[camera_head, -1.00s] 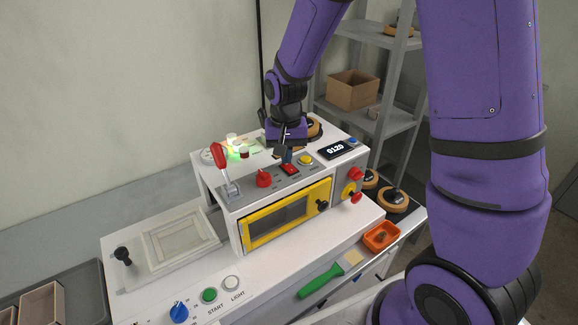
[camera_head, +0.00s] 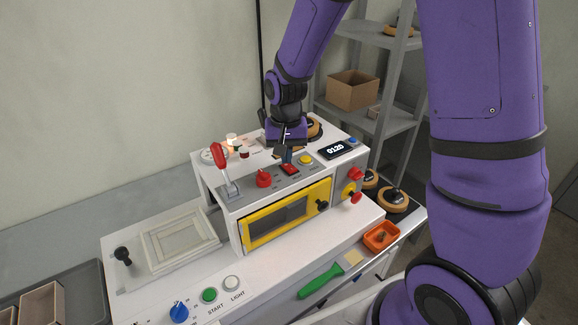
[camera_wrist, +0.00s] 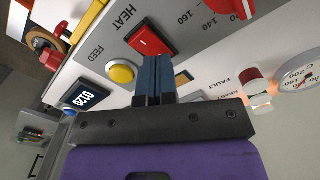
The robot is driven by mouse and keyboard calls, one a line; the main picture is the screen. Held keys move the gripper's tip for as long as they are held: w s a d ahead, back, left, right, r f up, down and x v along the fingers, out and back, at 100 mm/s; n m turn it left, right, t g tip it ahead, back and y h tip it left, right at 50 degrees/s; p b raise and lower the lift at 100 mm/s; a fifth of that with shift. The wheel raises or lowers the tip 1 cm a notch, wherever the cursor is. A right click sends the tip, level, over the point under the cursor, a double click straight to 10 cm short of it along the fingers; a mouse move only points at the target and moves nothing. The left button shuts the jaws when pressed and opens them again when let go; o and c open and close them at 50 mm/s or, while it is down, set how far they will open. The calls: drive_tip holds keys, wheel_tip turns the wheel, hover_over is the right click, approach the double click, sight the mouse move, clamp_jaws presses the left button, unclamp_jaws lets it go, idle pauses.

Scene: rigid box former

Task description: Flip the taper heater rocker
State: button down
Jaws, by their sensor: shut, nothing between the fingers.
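The red rocker (camera_wrist: 152,39) sits in a dark frame on the sloped panel, beside the word HEAT in the wrist view. In the head view the red rocker (camera_head: 289,169) shows just below my fingertips. My gripper (camera_wrist: 157,62) is shut and empty, with its blue-grey fingertips at the rocker's near edge. In the head view my gripper (camera_head: 284,157) points down at the panel. Whether the tips touch the rocker I cannot tell. The fingers hide a little of the panel behind the rocker.
A yellow button (camera_wrist: 121,73) marked FEED and a display (camera_wrist: 87,96) reading 0120 are close by. A red knob (camera_head: 264,179) and a red-handled lever (camera_head: 221,160) stand left of the rocker. An indicator lamp (camera_wrist: 262,101) glows pale orange.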

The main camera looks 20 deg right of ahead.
drive_tip(key=shift+r, duration=2.95)
drive_tip(key=shift+r, duration=0.1)
drive_tip(key=s+d+r+n+t, duration=0.2)
drive_tip(key=s+d+r+t, duration=0.15)
drive_tip(key=s+r, duration=0.8)
drive_tip(key=s+d+r+n+t, duration=0.1)
drive_tip(key=s+r, duration=0.2)
drive_tip(key=s, duration=0.3)
drive_tip(key=s+d+r, duration=0.2)
drive_tip(key=s+r, duration=0.1)
drive_tip(key=s, duration=0.3)
drive_tip(key=shift+s+d+r+n+t, duration=0.2)
drive_tip(key=shift+s+r+n+t, duration=0.05)
drive_tip(key=shift+n+t, duration=0.15)
